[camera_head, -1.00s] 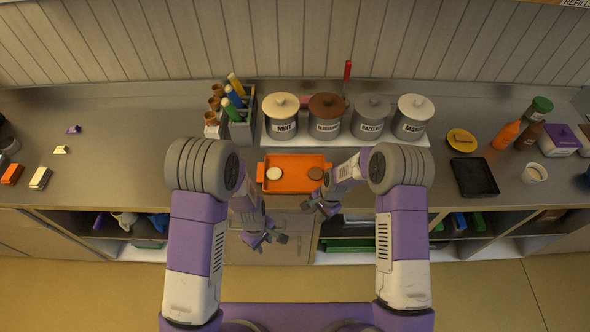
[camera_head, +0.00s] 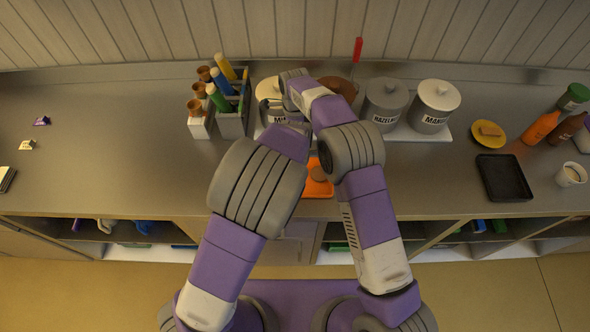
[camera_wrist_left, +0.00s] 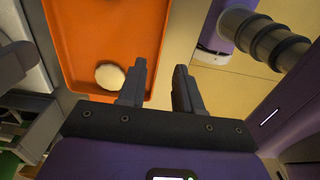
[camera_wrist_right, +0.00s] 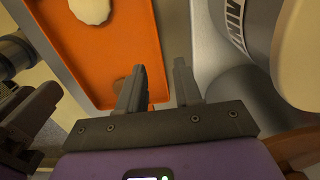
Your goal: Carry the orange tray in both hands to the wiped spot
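The orange tray (camera_head: 318,182) lies on the counter, mostly hidden behind my arms in the head view. The left wrist view shows one end of the tray (camera_wrist_left: 85,40) with a pale round piece (camera_wrist_left: 110,75) on it. The right wrist view shows the tray (camera_wrist_right: 105,45) with a brown round piece (camera_wrist_right: 126,84) and the pale piece. My left gripper (camera_wrist_left: 160,75) is open, its fingers apart near one long edge of the tray. My right gripper (camera_wrist_right: 158,75) is open near the opposite long edge. Contact with the tray is unclear. I cannot make out the wiped spot.
To the right are a black tray (camera_head: 503,178), a yellow dish (camera_head: 488,133), bottles (camera_head: 540,127) and a cup (camera_head: 570,174). The left counter is largely clear.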

